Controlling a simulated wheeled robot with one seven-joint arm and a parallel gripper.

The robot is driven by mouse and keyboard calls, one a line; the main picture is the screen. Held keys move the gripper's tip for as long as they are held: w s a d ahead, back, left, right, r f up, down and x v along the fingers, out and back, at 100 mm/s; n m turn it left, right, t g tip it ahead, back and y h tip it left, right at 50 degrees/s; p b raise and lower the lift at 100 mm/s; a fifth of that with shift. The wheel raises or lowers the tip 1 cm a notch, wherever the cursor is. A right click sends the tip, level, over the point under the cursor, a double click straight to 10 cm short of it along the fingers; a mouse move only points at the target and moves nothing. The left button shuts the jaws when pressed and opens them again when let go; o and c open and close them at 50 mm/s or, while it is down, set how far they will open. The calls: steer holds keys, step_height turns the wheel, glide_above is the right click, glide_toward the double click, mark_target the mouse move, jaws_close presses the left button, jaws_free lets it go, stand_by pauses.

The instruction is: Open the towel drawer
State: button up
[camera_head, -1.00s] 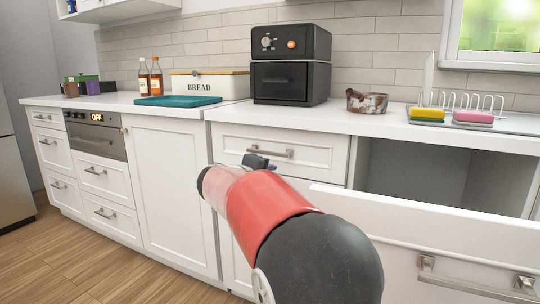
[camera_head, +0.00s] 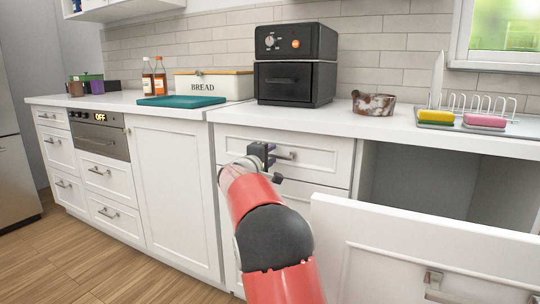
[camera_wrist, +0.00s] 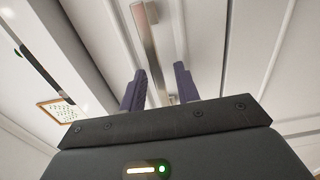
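The closed white drawer (camera_head: 325,158) under the counter, below the black oven, is the one in front of my gripper. No label shows that it is the towel drawer. Its metal bar handle (camera_head: 288,155) is partly hidden by my gripper (camera_head: 264,152), which is at the handle's left end. In the wrist view the handle (camera_wrist: 150,38) runs between the two purple fingers of my gripper (camera_wrist: 159,68). The fingers are open, one on each side of the bar in the picture, and a gap shows between them and it. Whether they reach around the bar I cannot tell.
At the right, a large white front panel (camera_head: 400,245) stands out from the cabinet beside my arm, with an open grey space (camera_head: 420,185) behind it. On the counter are a black oven (camera_head: 295,82), a bowl (camera_head: 373,104) and a dish rack (camera_head: 480,105). Floor is clear at left.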

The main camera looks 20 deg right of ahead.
jaws_close()
steer(key=shift+a, duration=0.1)
stand_by(0.3)
